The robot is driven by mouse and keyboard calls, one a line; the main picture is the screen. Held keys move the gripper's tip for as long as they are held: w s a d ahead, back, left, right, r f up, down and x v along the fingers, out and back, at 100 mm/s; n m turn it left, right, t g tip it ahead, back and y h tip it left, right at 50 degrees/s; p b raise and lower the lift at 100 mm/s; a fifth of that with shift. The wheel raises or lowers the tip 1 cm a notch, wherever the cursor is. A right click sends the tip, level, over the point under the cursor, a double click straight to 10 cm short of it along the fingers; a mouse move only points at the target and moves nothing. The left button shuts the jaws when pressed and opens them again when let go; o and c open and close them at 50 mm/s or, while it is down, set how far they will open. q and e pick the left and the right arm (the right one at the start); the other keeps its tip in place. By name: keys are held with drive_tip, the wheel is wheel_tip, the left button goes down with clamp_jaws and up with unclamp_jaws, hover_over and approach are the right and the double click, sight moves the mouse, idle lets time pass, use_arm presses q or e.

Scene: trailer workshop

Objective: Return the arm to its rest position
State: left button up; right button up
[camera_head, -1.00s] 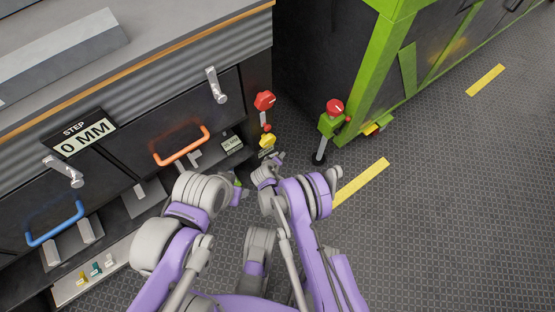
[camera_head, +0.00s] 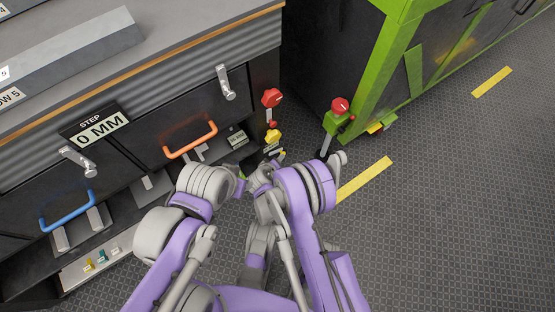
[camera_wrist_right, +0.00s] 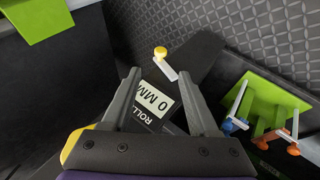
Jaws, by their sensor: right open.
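My right arm (camera_head: 300,190) is bent in front of me in the head view, beside my left arm (camera_head: 200,190). Both are purple and grey and folded close together. My right gripper (camera_wrist_right: 160,74) is open in the right wrist view, with nothing between its fingers. Beyond its fingers are a label reading "0 MM" (camera_wrist_right: 155,103) and a yellow knob (camera_wrist_right: 160,52) on a pale lever. In the head view the arm links mostly hide both grippers, and I cannot make out the left fingers.
A workbench cabinet with an orange handle (camera_head: 190,140) and a blue handle (camera_head: 68,217) stands at the left. A red-knobbed green post (camera_head: 338,117) stands by a green-framed dark unit (camera_head: 385,60). A green plate (camera_wrist_right: 262,98) shows in the wrist view. The floor at right is clear.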

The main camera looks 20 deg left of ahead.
idle(0.5)
drive_tip(key=d+r+m+g, duration=0.2)
drive_tip(key=d+r+m, duration=0.3)
drive_tip(key=d+r, duration=1.55)
drive_tip(key=s+d+r+m+g, duration=0.1)
drive_tip(key=s+d+r+m, duration=0.2)
drive_tip(key=s+d+r, duration=0.5)
drive_tip(key=s+d+r+m, duration=0.2)
drive_tip(key=s, duration=0.5)
drive_tip(key=s+d+r+m, duration=0.2)
drive_tip(key=s, duration=0.5)
use_arm(q)
wheel_tip(320, 180, up, 26)
drive_tip(key=w+t+p, duration=0.1)
drive_tip(key=p, duration=2.2)
drive_tip(key=shift+r, duration=0.25)
use_arm(e)
wheel_tip(320, 180, up, 26)
drive_tip(key=w, duration=0.1)
drive_tip(key=shift+w+r, duration=0.25)
drive_tip(key=shift+w, duration=0.15)
